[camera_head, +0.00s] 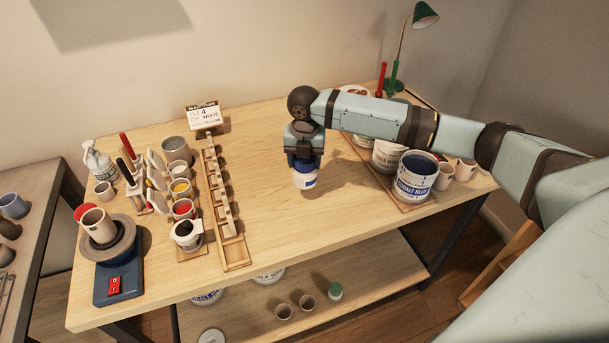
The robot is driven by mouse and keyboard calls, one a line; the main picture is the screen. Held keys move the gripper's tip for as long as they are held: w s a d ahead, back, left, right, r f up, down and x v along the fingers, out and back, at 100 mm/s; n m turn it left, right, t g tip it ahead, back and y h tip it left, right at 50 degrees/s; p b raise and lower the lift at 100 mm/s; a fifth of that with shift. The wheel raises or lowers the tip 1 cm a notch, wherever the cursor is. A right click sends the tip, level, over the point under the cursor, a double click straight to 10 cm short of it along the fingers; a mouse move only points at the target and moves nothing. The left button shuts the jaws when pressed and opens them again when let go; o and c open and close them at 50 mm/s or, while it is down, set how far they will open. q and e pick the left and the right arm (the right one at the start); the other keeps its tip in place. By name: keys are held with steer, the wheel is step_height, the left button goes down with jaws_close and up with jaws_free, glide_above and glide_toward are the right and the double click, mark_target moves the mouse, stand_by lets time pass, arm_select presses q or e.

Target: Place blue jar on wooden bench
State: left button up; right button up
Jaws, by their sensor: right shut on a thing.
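My right gripper (304,160) points down over the middle of the wooden bench (270,125). It is shut on a small white jar with a blue label (305,179). The gripper covers the jar's top. The jar is upright, and I cannot tell whether its base touches the bench top. My right arm reaches in from the right across the bench. My left gripper is not in view.
A wooden rack (226,205) and several glaze cups stand left of the jar. A cobalt blue bucket (415,178) and other buckets stand at the right, under my arm. A green lamp (424,16) stands behind. The bench around the jar is clear.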

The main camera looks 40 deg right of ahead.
mark_target(305, 177)
steer(key=shift+f, duration=3.15)
steer(key=shift+f, duration=0.1)
steer(key=o, duration=1)
step_height(305, 177, up, 12)
steer(key=shift+r+b, duration=0.15)
steer(key=shift+b, duration=0.35)
